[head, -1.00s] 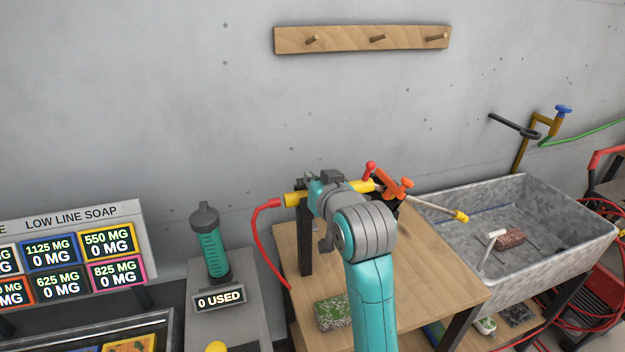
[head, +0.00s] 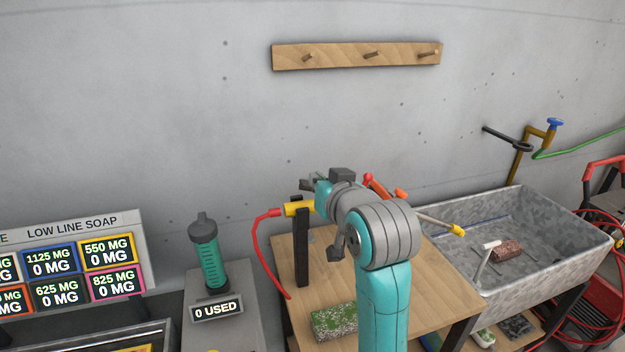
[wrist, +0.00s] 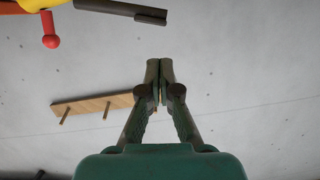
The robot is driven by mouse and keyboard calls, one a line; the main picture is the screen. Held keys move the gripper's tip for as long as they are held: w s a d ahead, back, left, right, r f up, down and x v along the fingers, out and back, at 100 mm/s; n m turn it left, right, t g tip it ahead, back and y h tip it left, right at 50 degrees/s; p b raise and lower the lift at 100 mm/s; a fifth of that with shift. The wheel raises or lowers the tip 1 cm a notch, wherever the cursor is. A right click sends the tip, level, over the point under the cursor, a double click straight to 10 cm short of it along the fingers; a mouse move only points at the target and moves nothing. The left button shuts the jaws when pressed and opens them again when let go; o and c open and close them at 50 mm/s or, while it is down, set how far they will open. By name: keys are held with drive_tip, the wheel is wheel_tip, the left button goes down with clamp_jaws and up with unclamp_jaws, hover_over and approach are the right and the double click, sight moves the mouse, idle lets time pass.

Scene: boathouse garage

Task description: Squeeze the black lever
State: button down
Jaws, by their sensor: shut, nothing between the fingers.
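A sprayer with a yellow body (head: 297,208) is mounted on a black post (head: 302,250) above a wooden table; my arm hides its middle. In the wrist view, its yellow part (wrist: 38,4) and red knob (wrist: 50,41) show at the upper left. A long dark bar (wrist: 120,10) runs right from the yellow part and looks like the black lever; in the head view I cannot make it out. My gripper (head: 308,183) is above and behind the yellow body. In the wrist view, my gripper (wrist: 160,66) is shut and empty, apart from the dark bar.
The wooden table (head: 425,285) holds a green-speckled sponge (head: 334,320). A red hose (head: 264,245) loops at its left. A stone sink (head: 450,215) is right, a teal bottle (head: 205,252) left. A peg rack (head: 356,55) hangs on the wall.

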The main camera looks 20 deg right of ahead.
drive_tip(key=shift+v, duration=2.35)
